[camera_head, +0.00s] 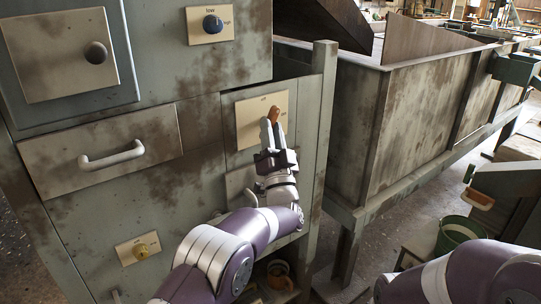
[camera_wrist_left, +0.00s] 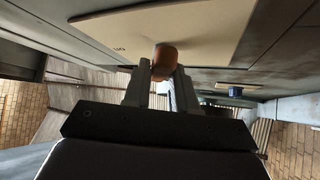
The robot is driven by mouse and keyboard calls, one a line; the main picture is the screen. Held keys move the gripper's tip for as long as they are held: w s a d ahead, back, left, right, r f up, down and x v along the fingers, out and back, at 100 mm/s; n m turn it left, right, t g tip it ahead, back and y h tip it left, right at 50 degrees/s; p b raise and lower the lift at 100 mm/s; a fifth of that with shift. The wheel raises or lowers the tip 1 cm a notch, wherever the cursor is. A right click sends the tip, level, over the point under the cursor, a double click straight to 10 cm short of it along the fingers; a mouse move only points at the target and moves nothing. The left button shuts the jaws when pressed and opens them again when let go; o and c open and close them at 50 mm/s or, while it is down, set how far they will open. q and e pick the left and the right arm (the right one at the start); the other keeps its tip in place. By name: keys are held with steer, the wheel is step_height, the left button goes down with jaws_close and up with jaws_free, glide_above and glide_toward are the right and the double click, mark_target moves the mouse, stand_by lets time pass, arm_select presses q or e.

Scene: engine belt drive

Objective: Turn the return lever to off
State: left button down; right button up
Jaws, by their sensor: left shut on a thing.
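The return lever (camera_head: 273,113) has an orange-brown end and stands out from a beige plate (camera_head: 249,134) on the front of the grey cabinet. My left gripper (camera_head: 275,127) is shut on the lever, with its fingers pointing up along the plate. In the left wrist view the lever's rounded brown end (camera_wrist_left: 165,56) shows between the fingertips (camera_wrist_left: 162,72), in front of the plate (camera_wrist_left: 200,32). The plate's small markings are too small to read, so I cannot tell the lever's setting. My right gripper is out of view.
A drawer with a white handle (camera_head: 112,156) and a yellow knob (camera_head: 141,251) are at left. A metal trough (camera_head: 420,110) stands at right. A green bucket (camera_head: 456,234) is on the floor.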

arm_select(q)
steer(key=shift+w+d+f+n+g+y+b, duration=0.1)
steer(key=shift+n+g+y+b, duration=0.5)
steer(key=shift+n+y, duration=1.3)
steer(key=shift+w+d+n+g+y+b, duration=0.15)
steer(key=shift+n+g+y+b, duration=0.35)
steer(key=shift+n+y, duration=1.35)
steer(key=shift+s+d+f+n+g+y+b, duration=0.1)
steer(key=shift+n+g+y+b, duration=0.5)
steer(key=shift+n+y, duration=1.25)
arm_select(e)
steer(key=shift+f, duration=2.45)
arm_select(q)
steer(key=shift+r+n, duration=0.1)
steer(key=shift+n, duration=0.7)
steer(key=c, duration=1)
jaws_free()
steer(key=v, duration=1.2)
steer(key=shift+s+d, duration=0.25)
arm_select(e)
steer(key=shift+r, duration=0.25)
